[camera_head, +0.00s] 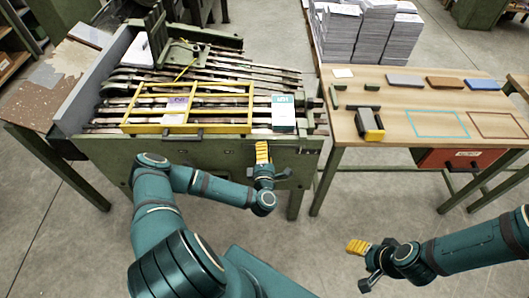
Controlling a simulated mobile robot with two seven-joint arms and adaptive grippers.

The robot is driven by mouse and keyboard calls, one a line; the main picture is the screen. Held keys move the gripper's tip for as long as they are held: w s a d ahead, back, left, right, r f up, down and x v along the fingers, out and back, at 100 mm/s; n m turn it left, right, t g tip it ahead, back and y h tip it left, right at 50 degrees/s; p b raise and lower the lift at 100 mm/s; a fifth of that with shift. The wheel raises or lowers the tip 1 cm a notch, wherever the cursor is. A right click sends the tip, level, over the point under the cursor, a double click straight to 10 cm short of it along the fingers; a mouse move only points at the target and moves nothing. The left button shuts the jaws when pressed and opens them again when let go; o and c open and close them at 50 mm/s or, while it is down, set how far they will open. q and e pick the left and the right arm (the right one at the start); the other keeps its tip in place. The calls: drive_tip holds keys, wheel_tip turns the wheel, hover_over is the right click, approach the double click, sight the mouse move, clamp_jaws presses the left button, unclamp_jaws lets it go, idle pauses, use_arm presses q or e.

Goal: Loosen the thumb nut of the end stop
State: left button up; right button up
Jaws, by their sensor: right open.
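The green machine (100,152) stands in front of me, with metal rails across its bed. I cannot pick out the end stop or its thumb nut with certainty at this size. My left gripper (262,152) has yellow fingers pointing up, at the machine's front face near its right end. Its fingers overlap in this view, so I cannot tell whether they are apart or touch anything. My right gripper (358,246) is open and empty, low over the floor to the right of the machine.
A yellow frame (190,129) lies over the rails, and a white and teal block (283,113) stands right of it. A wooden table (390,137) at right bears small blocks and a yellow-black tool (370,124). Paper stacks (357,40) stand behind. Floor between machine and table is free.

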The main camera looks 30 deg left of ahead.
use_arm(q)
drive_tip(key=v, duration=1.2)
idle(0.4)
drive_tip(key=w+d+f+m+g+h, duration=0.1)
drive_tip(key=d+m+h, duration=0.6)
drive_tip(key=m, duration=0.1)
drive_tip(key=w+d+f+m+g+h, duration=0.2)
drive_tip(key=d+m+h, duration=0.4)
drive_tip(key=m, duration=0.1)
drive_tip(key=s+d+r+m+g, duration=0.2)
drive_tip(key=s+r+m+g, duration=0.2)
drive_tip(key=s+m+g, duration=0.5)
drive_tip(key=shift+s+d+m+g, duration=0.2)
drive_tip(key=shift+m+g, duration=0.2)
drive_tip(key=shift+g, duration=0.3)
